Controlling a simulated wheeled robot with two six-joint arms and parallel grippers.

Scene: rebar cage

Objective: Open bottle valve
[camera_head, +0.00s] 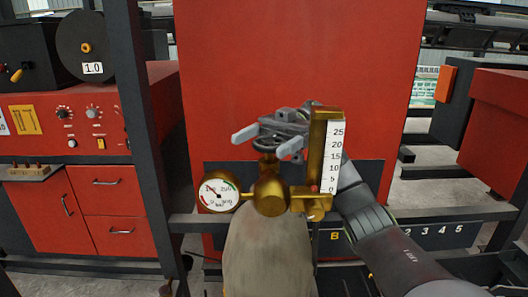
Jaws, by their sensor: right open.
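A grey gas bottle (268,252) stands upright at the lower middle of the head view. A brass valve and regulator body (270,194) sits on its top. A round dial gauge (219,193) is on the left of it, and a brass flow gauge with a white scale (336,158) stands upright on the right. My right gripper (264,142) is open, with its two pale fingers pointing left, just above or behind the brass stem. It partly hides the top of the valve. I cannot tell if it touches the valve. My left gripper is not in view.
A tall red cabinet (250,60) stands behind the bottle. A red welding unit with knobs and drawers (70,130) is on the left, with a wire spool (84,45) above. A dark rail (420,214) runs across behind the bottle. Red boxes stand at the right.

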